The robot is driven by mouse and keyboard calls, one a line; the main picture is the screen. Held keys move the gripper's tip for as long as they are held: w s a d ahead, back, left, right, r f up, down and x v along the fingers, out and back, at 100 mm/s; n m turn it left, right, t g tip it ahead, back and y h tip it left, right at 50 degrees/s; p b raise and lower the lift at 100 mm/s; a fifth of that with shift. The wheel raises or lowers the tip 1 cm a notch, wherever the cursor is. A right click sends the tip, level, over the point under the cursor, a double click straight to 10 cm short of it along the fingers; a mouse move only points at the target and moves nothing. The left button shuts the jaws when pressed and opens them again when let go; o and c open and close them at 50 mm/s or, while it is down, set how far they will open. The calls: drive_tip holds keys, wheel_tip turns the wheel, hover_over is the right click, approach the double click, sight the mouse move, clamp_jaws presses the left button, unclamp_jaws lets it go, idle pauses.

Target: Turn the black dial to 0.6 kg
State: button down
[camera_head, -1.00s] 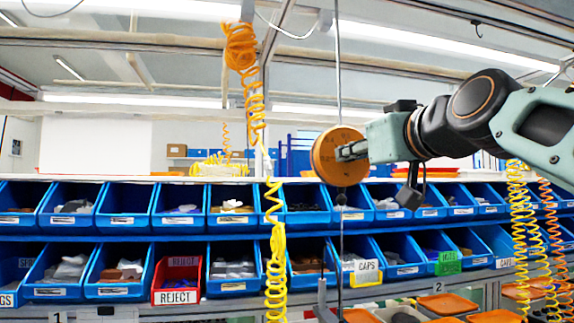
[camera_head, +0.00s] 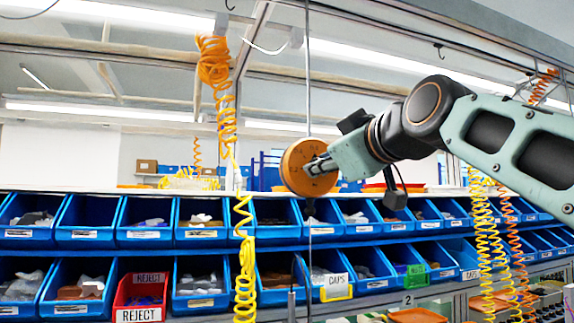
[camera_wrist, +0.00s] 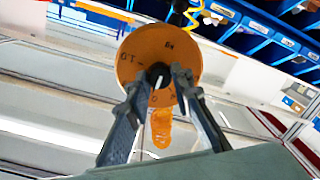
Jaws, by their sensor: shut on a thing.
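An orange round unit (camera_head: 308,178) hangs on a thin vertical cable left of my arm. The black dial (camera_wrist: 157,71) is a small knob at the middle of its face in the wrist view, with a pale pointer line. Dark marks are printed around it; a 0 reads near the bottom, and the others are too small to read surely. My gripper (camera_wrist: 158,82) has one finger on each side of the dial and is shut on it. In the head view my gripper (camera_head: 316,167) reaches the unit's face from the right, and the dial is hidden by the fingers.
Two rows of blue bins (camera_head: 88,220) stand behind, with a red REJECT bin (camera_head: 140,297) at lower left. An orange coiled hose (camera_head: 216,70) and a yellow coil (camera_head: 245,270) hang left of the unit. More yellow coils (camera_head: 485,230) hang below my arm.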

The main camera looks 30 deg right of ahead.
drive_tip(key=c, duration=1.7)
unclamp_jaws()
drive_tip(key=shift+s, duration=0.1)
drive_tip(key=v, duration=1.2)
